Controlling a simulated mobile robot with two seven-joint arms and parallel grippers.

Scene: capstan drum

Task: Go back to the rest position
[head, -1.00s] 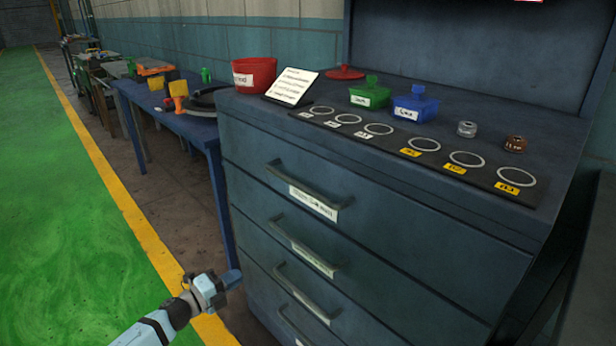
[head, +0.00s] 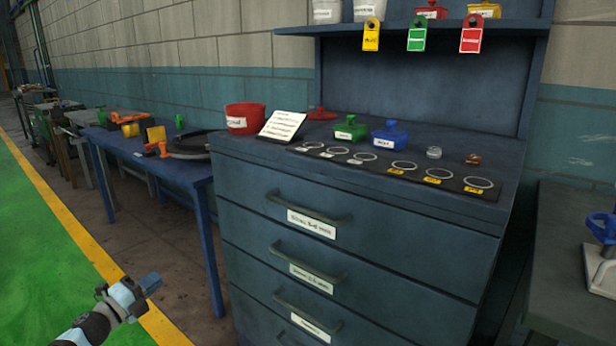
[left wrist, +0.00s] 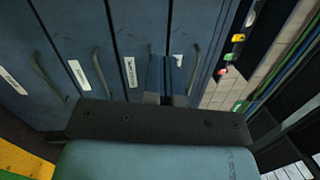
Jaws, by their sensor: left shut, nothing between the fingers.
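My left gripper (head: 150,283) is at the lower left of the head view, over the floor in front of the blue table and left of the drawer cabinet. Its fingers are together with nothing between them. In the left wrist view my gripper fingers (left wrist: 167,78) are side by side, with the cabinet's drawer fronts (left wrist: 80,30) beyond them. The gripper is apart from the cabinet in the head view. My right gripper is not in view.
The drawer cabinet (head: 250,200) with protruding handles stands close ahead. On it are a red bucket (head: 250,117), a green box (head: 350,130), a blue box (head: 390,137) and a mat with rings (head: 420,176). A blue table (head: 125,146) stands left. The green floor (head: 30,260) is clear.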

